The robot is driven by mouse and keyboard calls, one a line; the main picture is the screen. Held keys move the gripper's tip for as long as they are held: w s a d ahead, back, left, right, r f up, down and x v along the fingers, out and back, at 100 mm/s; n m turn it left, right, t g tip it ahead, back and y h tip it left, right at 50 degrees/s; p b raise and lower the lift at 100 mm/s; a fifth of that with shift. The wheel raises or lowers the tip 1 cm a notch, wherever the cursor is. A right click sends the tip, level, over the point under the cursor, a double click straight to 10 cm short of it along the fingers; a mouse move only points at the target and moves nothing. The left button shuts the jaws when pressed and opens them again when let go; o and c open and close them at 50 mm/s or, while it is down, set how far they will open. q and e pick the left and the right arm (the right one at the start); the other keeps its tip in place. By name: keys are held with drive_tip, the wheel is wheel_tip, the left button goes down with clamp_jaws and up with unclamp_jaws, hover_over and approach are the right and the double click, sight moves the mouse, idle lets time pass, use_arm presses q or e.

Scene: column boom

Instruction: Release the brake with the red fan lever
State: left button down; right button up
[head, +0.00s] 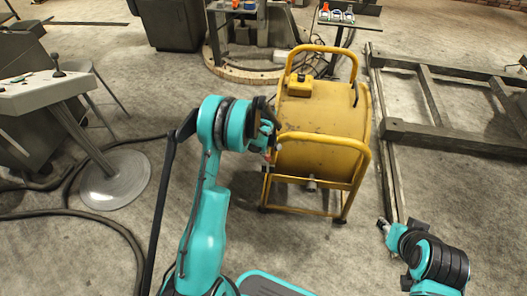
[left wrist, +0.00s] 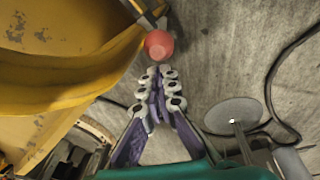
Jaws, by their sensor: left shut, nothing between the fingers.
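A yellow drum-shaped machine (head: 322,117) in a yellow tube frame stands in the middle of the head view. A red ball knob (left wrist: 158,45) on a dark stem sits close beside its yellow side in the left wrist view. In the head view the knob is mostly hidden by my left gripper (head: 268,143). In the left wrist view my left gripper (left wrist: 163,82) is shut and empty, with its fingertips just below the knob; whether they touch it I cannot tell. My right gripper (head: 384,226) is low at the right, apart from the machine, its fingers too small to read.
A grey console (head: 48,92) on a round foot plate (head: 114,180) stands at the left, with black cables on the floor. A wooden rail frame (head: 450,138) lies at the right. A small table with bottles (head: 337,16) is at the back.

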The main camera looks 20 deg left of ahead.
use_arm(q)
wheel_tip(320, 180, up, 9)
drive_tip(key=p, duration=0.3)
drive_tip(key=shift+r, duration=0.2)
use_arm(e)
drive_tip(key=r, duration=0.3)
drive_tip(key=shift+w+a+r, duration=0.1)
drive_tip(key=shift+w+a, duration=0.2)
drive_tip(key=shift+a, duration=0.1)
use_arm(q)
drive_tip(key=shift+d+r, duration=0.1)
drive_tip(key=s+d+r+m+t, duration=0.1)
drive_tip(key=s+d+r+m, duration=0.3)
drive_tip(key=r, duration=0.5)
drive_tip(key=s+d+r+m+t, duration=0.2)
drive_tip(key=s+r+m, duration=0.1)
drive_tip(key=s+r, duration=0.5)
drive_tip(key=s+d+r+m+t, duration=0.1)
drive_tip(key=s+d+m, duration=0.1)
drive_tip(key=s+m, duration=0.2)
drive_tip(key=s+d+r+m+t+h, duration=0.1)
drive_tip(key=s+d+r+m, duration=0.1)
drive_tip(key=s, duration=0.9)
drive_tip(key=shift+s+d+r+m+t, duration=0.15)
drive_tip(key=shift+d+r+m+t, duration=0.25)
drive_tip(key=shift+m, duration=0.8)
